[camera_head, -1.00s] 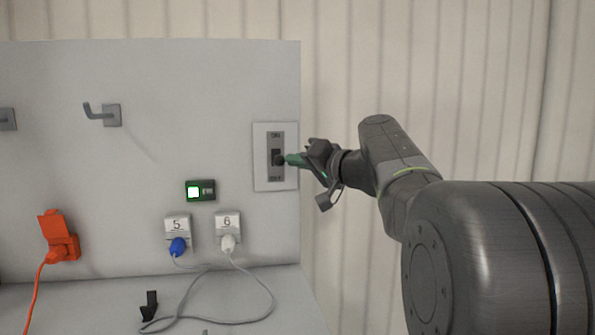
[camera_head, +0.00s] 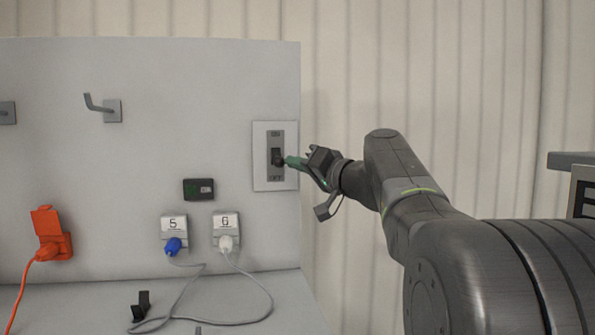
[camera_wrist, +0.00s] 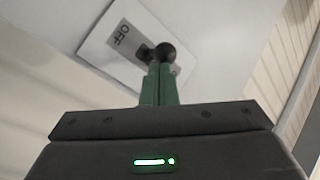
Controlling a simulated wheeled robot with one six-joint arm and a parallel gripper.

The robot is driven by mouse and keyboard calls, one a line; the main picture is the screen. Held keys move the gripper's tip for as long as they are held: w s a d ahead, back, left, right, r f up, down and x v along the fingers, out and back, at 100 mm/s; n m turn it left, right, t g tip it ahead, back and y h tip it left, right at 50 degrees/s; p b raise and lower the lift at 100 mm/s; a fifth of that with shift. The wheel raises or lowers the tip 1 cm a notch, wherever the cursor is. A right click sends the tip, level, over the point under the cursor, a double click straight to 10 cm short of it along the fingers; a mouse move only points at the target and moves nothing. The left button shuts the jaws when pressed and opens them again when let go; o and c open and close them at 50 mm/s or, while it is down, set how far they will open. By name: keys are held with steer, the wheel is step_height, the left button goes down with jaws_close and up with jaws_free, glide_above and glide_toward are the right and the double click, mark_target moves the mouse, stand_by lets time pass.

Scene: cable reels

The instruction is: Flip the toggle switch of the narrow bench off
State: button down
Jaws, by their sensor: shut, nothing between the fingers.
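The toggle switch (camera_head: 277,157) is a dark lever on a pale plate (camera_head: 261,180) at the right edge of the grey back panel, marked ON above and OFF below. The exact lever tilt is hard to tell. The small indicator box (camera_head: 198,190) is dark.
Sockets 5 (camera_head: 173,227) and 6 (camera_head: 226,224) hold a blue and a white plug, their grey cables lying on the bench top (camera_head: 285,297). An orange plug (camera_head: 50,238) is at left. A grey hook (camera_head: 108,110) sticks out above.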

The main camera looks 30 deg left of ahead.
steer(key=shift+f+b, duration=0.4)
steer(key=shift+b, duration=0.7)
steer(key=shift+r, duration=0.1)
steer(key=v, duration=1.3)
steer(key=shift+d+f+p, duration=0.25)
steer(key=shift+d+p, duration=0.1)
steer(key=shift+p, duration=0.1)
steer(key=w+a+r+m+h+p, duration=0.1)
steer(key=w+a+r+p, duration=0.1)
steer(key=a+p, duration=0.4)
steer(key=w+a+r+m+h+p, duration=0.1)
steer(key=w+a+r+p, duration=0.1)
steer(key=a+p, duration=0.4)
steer(key=r+p, duration=0.1)
steer(key=p, duration=0.3)
steer(key=shift+w+a+g+h, duration=0.25)
steer(key=shift+a+g+h, duration=0.05)
steer(key=shift+a+h, duration=0.1)
steer(key=p, duration=0.2)
steer(key=r+m+h+p, duration=0.1)
steer(key=p, duration=0.2)
steer(key=shift+a+g, duration=0.25)
steer(key=shift+g, duration=0.05)
